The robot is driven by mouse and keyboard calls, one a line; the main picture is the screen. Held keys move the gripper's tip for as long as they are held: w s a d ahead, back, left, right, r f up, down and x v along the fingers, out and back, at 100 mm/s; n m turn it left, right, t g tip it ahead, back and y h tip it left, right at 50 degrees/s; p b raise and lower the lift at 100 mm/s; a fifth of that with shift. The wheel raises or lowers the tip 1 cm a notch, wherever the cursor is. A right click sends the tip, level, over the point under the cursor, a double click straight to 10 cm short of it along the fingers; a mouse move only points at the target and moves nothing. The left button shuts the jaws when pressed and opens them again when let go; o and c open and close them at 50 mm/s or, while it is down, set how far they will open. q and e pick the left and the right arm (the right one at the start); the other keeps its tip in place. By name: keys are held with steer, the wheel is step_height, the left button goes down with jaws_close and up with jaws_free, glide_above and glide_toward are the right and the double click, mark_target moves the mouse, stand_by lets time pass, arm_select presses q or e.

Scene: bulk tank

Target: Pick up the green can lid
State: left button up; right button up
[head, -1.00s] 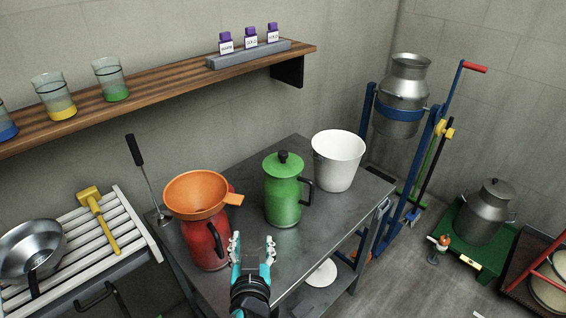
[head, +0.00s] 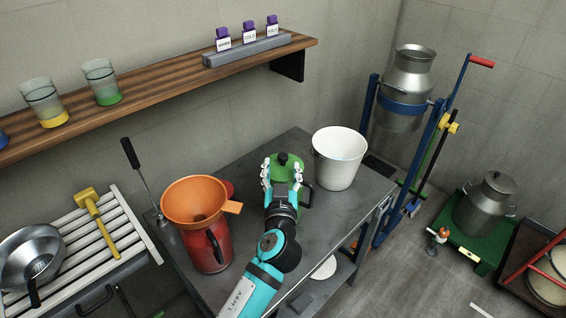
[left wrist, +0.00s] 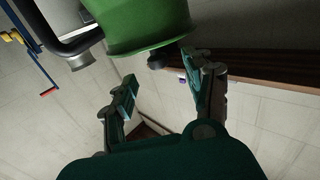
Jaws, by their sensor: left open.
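The green can (head: 306,199) stands upright on the metal table, partly hidden behind my left gripper. Its green lid (head: 284,171) sits on top with a black knob (head: 283,158). My left gripper (head: 282,166) is open, with one finger on each side of the knob in the head view. Whether a finger touches the lid is unclear. My right gripper is out of view.
A red can (head: 206,247) with an orange funnel (head: 195,201) stands left of the green can on the table (head: 245,155). A white bucket (head: 339,160) stands close on its right. A wooden shelf (head: 160,80) runs along the wall behind.

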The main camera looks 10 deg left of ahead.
mark_target(283, 159)
arm_select(q)
steer(key=shift+w+a, duration=0.1)
steer(key=shift+w, duration=0.25)
steer(key=shift+w+r, duration=0.1)
steer(key=shift+w+a+r+p, duration=0.15)
steer(key=shift+w+p, duration=0.15)
steer(key=shift+w, duration=0.25)
steer(key=shift+w+r+p, duration=0.15)
steer(key=shift+w+p, duration=0.1)
steer(key=shift+w, duration=0.3)
steer(key=w, duration=0.2)
steer(key=shift+w+a+f, duration=0.3)
steer(key=shift+w+f, duration=0.05)
steer(key=shift+w, duration=0.05)
steer(key=shift+s, duration=0.15)
steer(key=shift+r, duration=0.1)
steer(key=c, duration=0.4)
jaws_close()
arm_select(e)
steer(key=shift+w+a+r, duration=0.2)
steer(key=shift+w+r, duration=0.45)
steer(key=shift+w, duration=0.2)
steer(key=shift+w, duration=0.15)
